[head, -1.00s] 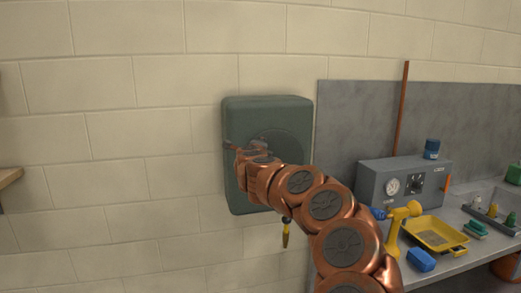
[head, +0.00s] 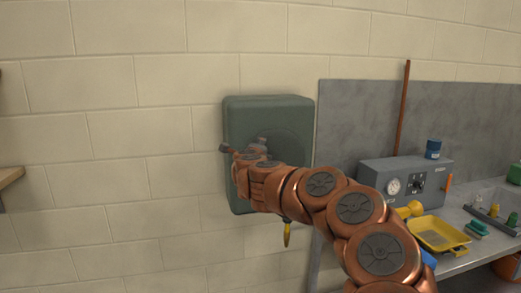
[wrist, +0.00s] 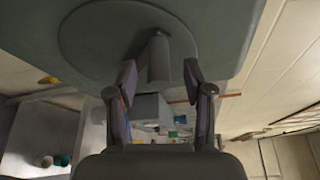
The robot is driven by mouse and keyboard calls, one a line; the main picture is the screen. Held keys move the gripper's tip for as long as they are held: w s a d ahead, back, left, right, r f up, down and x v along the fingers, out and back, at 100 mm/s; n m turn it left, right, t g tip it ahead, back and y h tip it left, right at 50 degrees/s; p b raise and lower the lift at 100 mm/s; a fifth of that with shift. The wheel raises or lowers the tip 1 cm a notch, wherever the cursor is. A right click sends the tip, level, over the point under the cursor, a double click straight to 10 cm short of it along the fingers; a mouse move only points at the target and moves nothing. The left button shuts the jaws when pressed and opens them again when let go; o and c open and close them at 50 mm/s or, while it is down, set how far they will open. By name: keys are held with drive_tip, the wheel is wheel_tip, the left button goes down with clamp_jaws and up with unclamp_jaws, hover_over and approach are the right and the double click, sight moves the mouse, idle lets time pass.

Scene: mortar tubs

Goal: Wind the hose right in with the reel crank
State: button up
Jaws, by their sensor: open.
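The hose reel (head: 270,115) is a grey-green box on the block wall, with a round disc on its front. In the wrist view its disc (wrist: 90,35) bears a short grey crank handle (wrist: 158,62). My gripper (wrist: 160,80) is open, with one finger on each side of the handle; I see gaps, so it does not grip it. In the head view my gripper (head: 243,147) is in front of the reel's left part, and my arm covers much of the disc. A yellow hose end (head: 287,235) hangs just below the reel.
A bench at the right holds a grey gauge box (head: 385,172), a yellow tray (head: 438,234) and a blue tin (head: 432,149). A brown pole (head: 402,105) leans on the grey back panel. A wooden shelf edge (head: 10,178) is at the far left. The wall left of the reel is clear.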

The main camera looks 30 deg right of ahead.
drive_tip(key=v, duration=0.7)
drive_tip(key=shift+s+a, duration=0.2)
drive_tip(key=shift+s, duration=0.05)
drive_tip(key=shift+r, duration=0.15)
